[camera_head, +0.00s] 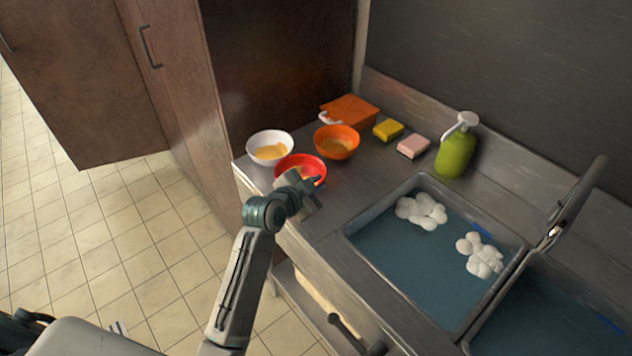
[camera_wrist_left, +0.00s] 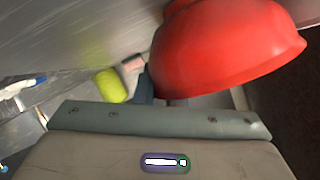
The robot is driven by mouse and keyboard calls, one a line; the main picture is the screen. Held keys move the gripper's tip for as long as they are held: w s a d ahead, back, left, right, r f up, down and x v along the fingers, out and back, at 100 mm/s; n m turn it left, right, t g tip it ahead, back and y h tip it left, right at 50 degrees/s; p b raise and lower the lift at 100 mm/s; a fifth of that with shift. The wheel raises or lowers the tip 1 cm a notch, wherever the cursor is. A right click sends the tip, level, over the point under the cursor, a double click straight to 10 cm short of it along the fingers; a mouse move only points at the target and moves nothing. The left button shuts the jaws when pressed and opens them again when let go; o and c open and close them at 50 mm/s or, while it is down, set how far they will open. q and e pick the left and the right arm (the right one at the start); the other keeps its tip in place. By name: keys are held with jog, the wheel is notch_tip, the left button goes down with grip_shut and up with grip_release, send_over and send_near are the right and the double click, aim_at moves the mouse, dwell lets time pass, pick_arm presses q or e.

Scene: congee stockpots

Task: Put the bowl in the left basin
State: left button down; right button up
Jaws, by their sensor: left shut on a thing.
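A red bowl (camera_head: 300,163) is at the left front edge of the counter in the head view. My left gripper (camera_head: 304,186) is shut on its near side. In the left wrist view the red bowl (camera_wrist_left: 220,50) fills the upper right, held at the gripper and tilted in that picture. I cannot tell whether it is clear of the counter. The left basin (camera_head: 362,240) holds bluish water with clumps of white foam (camera_head: 421,211). My right gripper is not in view.
An orange box (camera_head: 350,109), yellow sponge (camera_head: 388,130), pink sponge (camera_head: 413,146) and green soap bottle (camera_head: 455,155) line the back. A faucet (camera_head: 575,205) rises between the basins.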

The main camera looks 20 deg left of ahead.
pick_arm(q)
jog(key=shift+f, duration=0.15)
jog(key=c, duration=1.5)
grip_release()
